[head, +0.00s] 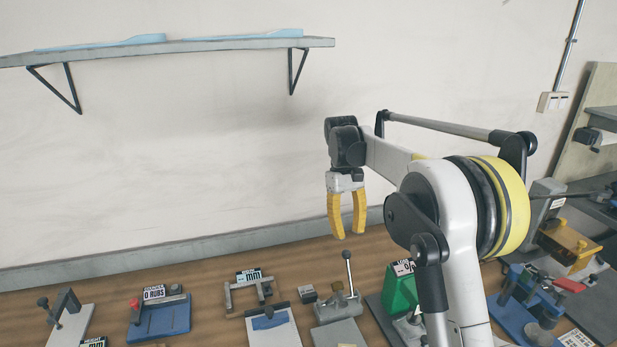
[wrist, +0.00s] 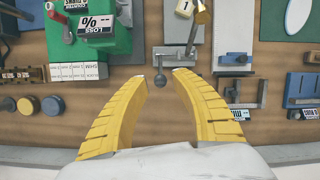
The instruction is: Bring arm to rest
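My gripper (head: 348,228) hangs from my raised arm in the head view, its yellow fingers pointing down above the back of the wooden bench (head: 215,287). In the wrist view my gripper (wrist: 166,75) shows its two fingertips apart, with nothing between them held.
Behind is a white wall with a shelf (head: 180,50) holding pale blue insoles (head: 245,36). On the bench stand a blue fixture (head: 160,318), a green device (head: 398,290) and, at right, a blue-based machine (head: 530,305). The air around my gripper is clear.

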